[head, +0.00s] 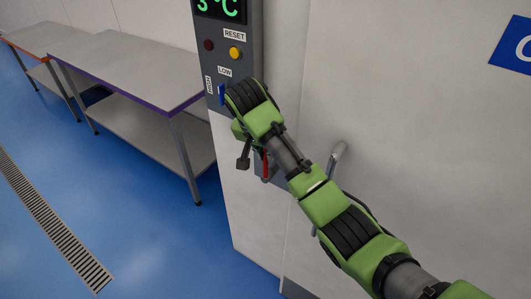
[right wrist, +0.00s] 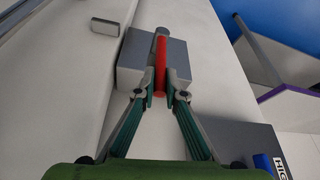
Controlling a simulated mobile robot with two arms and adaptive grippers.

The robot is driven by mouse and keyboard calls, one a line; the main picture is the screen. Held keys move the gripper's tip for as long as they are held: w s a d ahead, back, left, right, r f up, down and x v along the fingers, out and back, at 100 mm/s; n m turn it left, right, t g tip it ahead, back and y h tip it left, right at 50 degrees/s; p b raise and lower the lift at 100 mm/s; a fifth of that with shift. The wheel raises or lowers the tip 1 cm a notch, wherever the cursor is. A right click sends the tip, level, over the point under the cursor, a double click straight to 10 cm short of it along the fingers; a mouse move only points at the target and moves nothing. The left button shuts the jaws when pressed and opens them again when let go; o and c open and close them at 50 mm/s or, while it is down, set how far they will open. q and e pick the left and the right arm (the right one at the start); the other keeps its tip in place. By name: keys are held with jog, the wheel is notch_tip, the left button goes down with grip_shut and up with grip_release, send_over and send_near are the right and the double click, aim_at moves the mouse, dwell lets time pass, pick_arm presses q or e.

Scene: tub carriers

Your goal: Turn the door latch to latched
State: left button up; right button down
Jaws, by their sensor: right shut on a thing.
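The door latch shows in the right wrist view as a red lever (right wrist: 159,76) with a grey tip, in front of a grey box (right wrist: 132,60) on the pale wall. My right gripper (right wrist: 160,84) has its two fingers closed on either side of the red lever. In the head view a small piece of the red lever (head: 266,166) shows below my right wrist. Most of the latch box is hidden there by my arm. I cannot read any latched or unlatched mark. My left gripper is in neither view.
A grey control panel (head: 213,68) with a green display, a yellow button (head: 234,53) and a blue lever (head: 222,95) is just above my right gripper. A metal door handle (head: 338,155) is beside my forearm. Steel tables (head: 140,68) stand at left; the blue floor (head: 120,190) before them is clear.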

jog(key=shift+s+d+f+m+t+y, duration=0.25)
jog(key=shift+s+d+t+y, duration=0.3)
jog(key=shift+d+y, duration=0.15)
jog(key=shift+s+d+f+m+t+y, duration=0.2)
jog(key=shift+s+d+t+y, duration=0.25)
jog(key=shift+d+y, duration=0.25)
jog(key=shift+s+d+f+m+t+y, duration=0.15)
jog(key=shift+s+d+f+t+y, duration=0.1)
jog(key=shift+s+d+t+y, duration=0.35)
jog(key=shift+w+d, duration=0.1)
jog(key=shift+w, duration=0.05)
jog(key=c, duration=2.1)
grip_release()
jog(key=shift+w, duration=0.1)
jog(key=v, duration=1.2)
jog(key=shift+d, duration=0.15)
